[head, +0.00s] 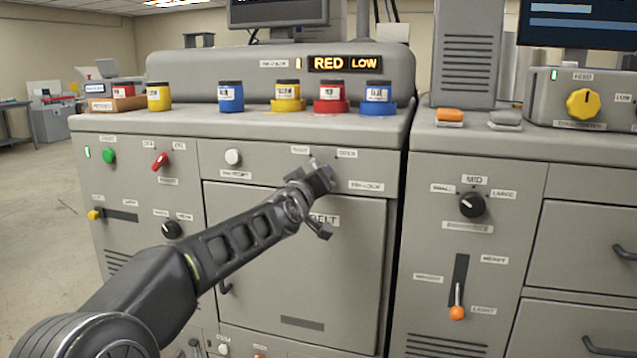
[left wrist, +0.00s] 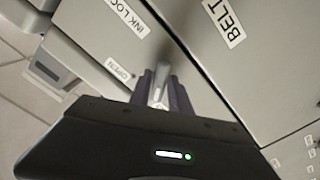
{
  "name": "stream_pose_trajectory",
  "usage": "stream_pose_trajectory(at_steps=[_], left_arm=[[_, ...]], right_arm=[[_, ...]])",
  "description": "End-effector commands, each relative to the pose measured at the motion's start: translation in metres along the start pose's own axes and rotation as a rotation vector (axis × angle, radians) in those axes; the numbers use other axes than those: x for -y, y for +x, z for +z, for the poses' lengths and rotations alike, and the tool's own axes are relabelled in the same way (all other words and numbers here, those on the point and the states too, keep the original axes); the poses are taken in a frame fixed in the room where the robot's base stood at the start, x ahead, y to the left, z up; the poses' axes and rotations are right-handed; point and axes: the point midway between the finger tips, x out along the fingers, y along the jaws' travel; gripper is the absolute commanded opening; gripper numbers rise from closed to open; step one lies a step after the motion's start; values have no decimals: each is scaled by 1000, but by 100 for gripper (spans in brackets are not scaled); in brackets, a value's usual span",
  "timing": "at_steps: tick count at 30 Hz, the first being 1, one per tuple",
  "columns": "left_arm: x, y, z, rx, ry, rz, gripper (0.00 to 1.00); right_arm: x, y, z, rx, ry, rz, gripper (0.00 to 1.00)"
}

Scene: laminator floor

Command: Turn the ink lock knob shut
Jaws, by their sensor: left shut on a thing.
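The ink lock knob (head: 314,163) is a small grey handle on the front panel of the middle machine, below and between a left label, likely SHUT (head: 300,150), and the OPEN label (head: 347,154). My left gripper (head: 318,178) is at the knob and covers most of it in the head view. In the left wrist view, the light grey knob (left wrist: 157,92) sits between the two dark fingers of my left gripper (left wrist: 160,95), which is shut on it. The INK LOCK label (head: 366,186) is to the right. The knob's exact angle is hard to tell. My right gripper is not in view.
The BELT door (head: 270,275) lies below the knob, behind my left arm. A white button (head: 233,157) is to the left. Ink jars, including a red one (head: 330,92), stand on the top. A lit display (head: 344,63) reads RED LOW.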

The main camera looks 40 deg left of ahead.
Motion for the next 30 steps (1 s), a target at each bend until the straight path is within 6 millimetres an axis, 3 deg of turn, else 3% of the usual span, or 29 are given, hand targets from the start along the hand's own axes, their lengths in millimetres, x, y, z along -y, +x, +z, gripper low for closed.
stream_pose_trajectory(at_steps=[10,26,27,30], left_arm=[[0,0,1,2,-178,-1,0],[0,0,1,2,-209,-1,0],[0,0,1,2,-209,-1,26],[0,0,1,2,-208,-1,34]], right_arm=[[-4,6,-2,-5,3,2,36],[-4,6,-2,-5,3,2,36],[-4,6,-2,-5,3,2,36],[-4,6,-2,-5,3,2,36]])
